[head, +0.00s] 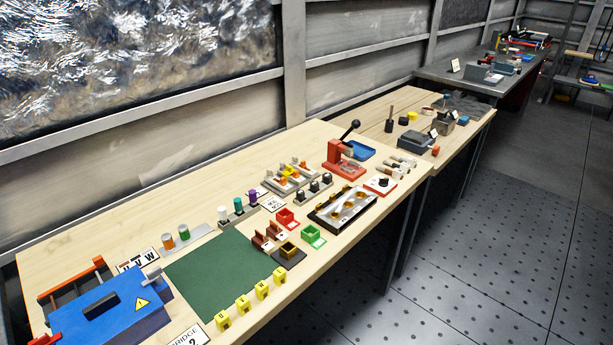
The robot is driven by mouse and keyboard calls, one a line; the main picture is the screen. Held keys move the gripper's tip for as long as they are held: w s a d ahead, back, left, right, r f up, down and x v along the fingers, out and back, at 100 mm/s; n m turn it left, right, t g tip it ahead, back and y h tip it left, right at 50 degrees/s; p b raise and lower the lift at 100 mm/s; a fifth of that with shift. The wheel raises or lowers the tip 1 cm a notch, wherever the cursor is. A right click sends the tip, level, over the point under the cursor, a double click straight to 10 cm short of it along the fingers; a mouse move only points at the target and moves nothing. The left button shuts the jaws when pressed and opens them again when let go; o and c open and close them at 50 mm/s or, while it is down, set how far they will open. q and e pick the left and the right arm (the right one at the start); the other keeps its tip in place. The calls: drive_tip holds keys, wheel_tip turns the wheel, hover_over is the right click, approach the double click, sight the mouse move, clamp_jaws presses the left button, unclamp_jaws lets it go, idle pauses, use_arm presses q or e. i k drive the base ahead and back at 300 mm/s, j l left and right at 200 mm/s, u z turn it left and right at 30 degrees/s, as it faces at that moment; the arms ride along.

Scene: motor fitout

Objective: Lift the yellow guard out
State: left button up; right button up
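Several yellow numbered blocks (243,302) stand along the front edge of a green mat (222,272). Neither of my grippers shows in the head view.
Brown-red upright pieces (261,241) stand just left of the dark block. A black-framed tray (343,208) lies to the right, with a red lever press (343,165) behind it. A blue box (105,310) stands at the bench's left end. The green mat is bare.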

sight(289, 170)
drive_tip(key=u, duration=0.35)
drive_tip(key=i+l+u, duration=0.15)
drive_tip(key=u, duration=0.2)
drive_tip(key=l+u, duration=0.35)
drive_tip(key=i+l+u, duration=0.1)
drive_tip(key=l+u, duration=0.25)
